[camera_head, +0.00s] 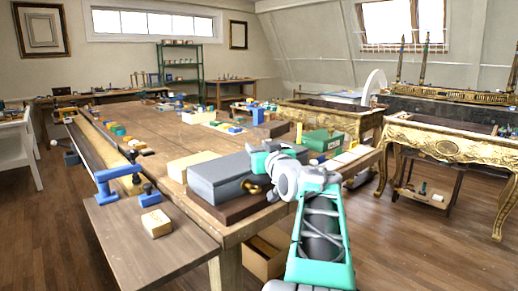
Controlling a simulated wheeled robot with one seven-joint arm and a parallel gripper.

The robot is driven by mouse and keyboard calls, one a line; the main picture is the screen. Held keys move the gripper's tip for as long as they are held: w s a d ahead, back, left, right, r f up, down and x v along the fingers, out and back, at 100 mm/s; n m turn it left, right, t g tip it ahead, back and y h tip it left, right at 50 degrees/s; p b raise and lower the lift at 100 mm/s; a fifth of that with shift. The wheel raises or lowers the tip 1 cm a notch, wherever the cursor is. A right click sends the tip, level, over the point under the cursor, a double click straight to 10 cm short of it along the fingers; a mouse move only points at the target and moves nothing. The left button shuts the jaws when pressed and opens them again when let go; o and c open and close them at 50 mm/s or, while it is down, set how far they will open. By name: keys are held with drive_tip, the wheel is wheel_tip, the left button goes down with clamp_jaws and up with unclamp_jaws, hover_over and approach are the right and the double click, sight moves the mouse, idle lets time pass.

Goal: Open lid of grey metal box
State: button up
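The grey metal box (212,180) lies on a dark brown wooden board (222,211) near the front edge of the large workbench. Its flat grey top looks closed. My teal and grey arm reaches up from the bottom, and my gripper (257,186) is at the right part of the box. The arm hides that end of the box. A small brass-coloured part (253,190) shows beside the gripper at the box's front. The fingers are too small and too covered to tell whether they are open, or whether they touch the box.
A pale wooden block (192,165) lies behind the box. A green box (321,140) stands to the right on the workbench (150,134). A blue clamp (119,182) and a small wooden block (156,223) are at the left. A cardboard box (262,257) is below the bench. Gilt tables stand at right.

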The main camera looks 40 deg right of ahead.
clamp_jaws()
idle(1.1)
